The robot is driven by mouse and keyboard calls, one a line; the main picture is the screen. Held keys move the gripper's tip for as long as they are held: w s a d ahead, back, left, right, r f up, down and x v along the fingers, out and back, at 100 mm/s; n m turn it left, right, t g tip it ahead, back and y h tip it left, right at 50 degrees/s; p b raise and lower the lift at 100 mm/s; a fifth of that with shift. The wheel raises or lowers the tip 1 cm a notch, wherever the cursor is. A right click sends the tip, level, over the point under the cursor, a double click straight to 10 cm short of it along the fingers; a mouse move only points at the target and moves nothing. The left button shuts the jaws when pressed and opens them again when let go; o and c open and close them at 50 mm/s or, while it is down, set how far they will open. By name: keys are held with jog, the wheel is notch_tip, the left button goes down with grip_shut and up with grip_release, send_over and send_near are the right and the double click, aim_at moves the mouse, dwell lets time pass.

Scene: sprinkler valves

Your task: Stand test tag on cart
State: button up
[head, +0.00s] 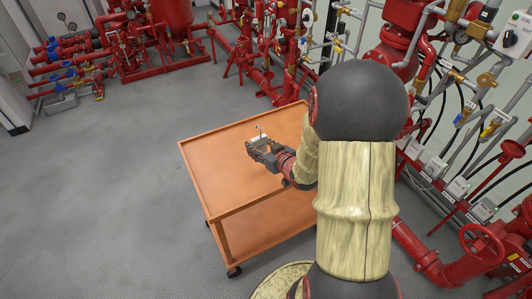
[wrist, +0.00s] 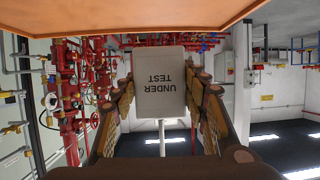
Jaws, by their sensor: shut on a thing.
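The test tag is a white plate reading "UNDER TEST" (wrist: 158,82), with a thin pale stem. In the wrist view, which is upside down, it sits between the fingers of my gripper (wrist: 160,95). In the head view my gripper (head: 263,148) is over the orange cart (head: 215,172), shut on the tag (head: 258,139), whose thin hooked stem points up. The tag looks about upright. The cart's orange surface (wrist: 130,14) also shows along the top of the wrist view. I cannot tell whether the tag touches the cart.
The cart's top is otherwise bare, with free room left and front of my gripper. Red pipes and valves (head: 170,30) stand behind. More valves and a handwheel (head: 482,245) line the right side. Open grey floor (head: 100,200) lies to the left.

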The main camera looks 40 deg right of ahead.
jog(key=s+d+b, duration=0.1)
jog(key=s+d, duration=0.5)
jog(key=d, duration=0.1)
jog(key=shift+m+h, duration=0.4)
jog(key=w+d+f+b, duration=0.1)
jog(key=w+f+b, duration=0.1)
jog(key=w+f, duration=0.1)
jog(key=w+d+f+b, duration=0.1)
jog(key=w+f+b, duration=0.1)
jog(key=w, duration=0.3)
jog(key=w+d+f+b, duration=0.2)
jog(key=w+f, duration=0.2)
jog(key=shift+f, duration=0.3)
jog(key=shift+w+f, duration=0.1)
jog(key=shift+f, duration=0.15)
jog(key=shift+w+d+f+b, duration=0.1)
jog(key=shift+f+b, duration=0.5)
jog(key=shift+f, duration=0.25)
jog(key=shift+w+d+f+b, duration=0.1)
jog(key=shift+f+b, duration=0.5)
jog(key=shift+f, duration=0.25)
jog(key=shift+f, duration=0.2)
jog(key=o, duration=1.2)
jog(key=shift+o, duration=0.2)
jog(key=shift+r, duration=0.2)
